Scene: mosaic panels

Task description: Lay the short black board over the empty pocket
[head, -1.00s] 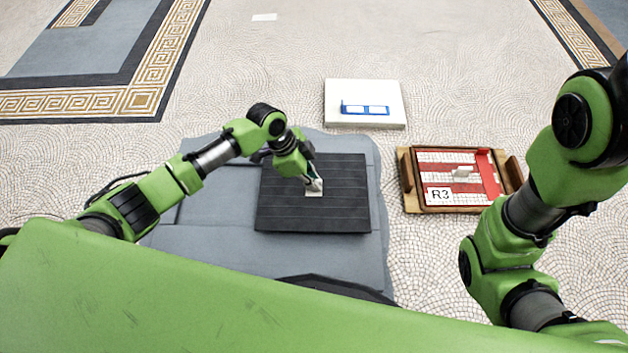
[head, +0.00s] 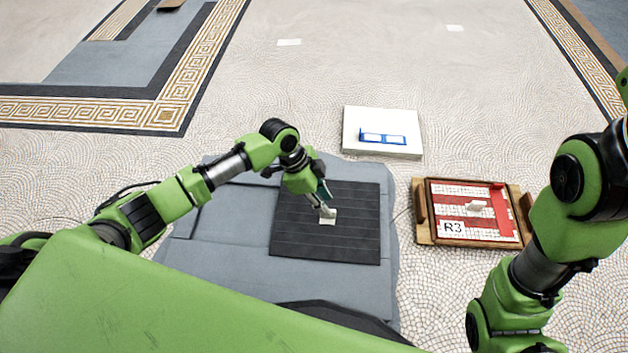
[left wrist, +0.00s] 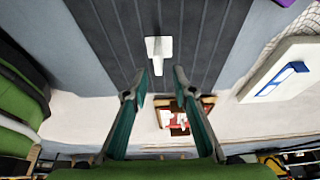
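The black board (head: 345,245), a ribbed dark slab, lies flat on a grey blanket. A white handle on a small pale plate (head: 328,217) sits on its middle. My left gripper (head: 325,206) is just above that handle in the head view. I cannot make out an empty pocket. My right arm stands at the right of the head view, its gripper out of frame.
The grey blanket (head: 235,215) surrounds the board. A white slab (head: 360,146) with a blue-framed piece lies behind it. A red-and-white panel marked R3 (head: 470,227), with a white handle, sits in a wooden frame to the right. Mosaic floor between them is clear.

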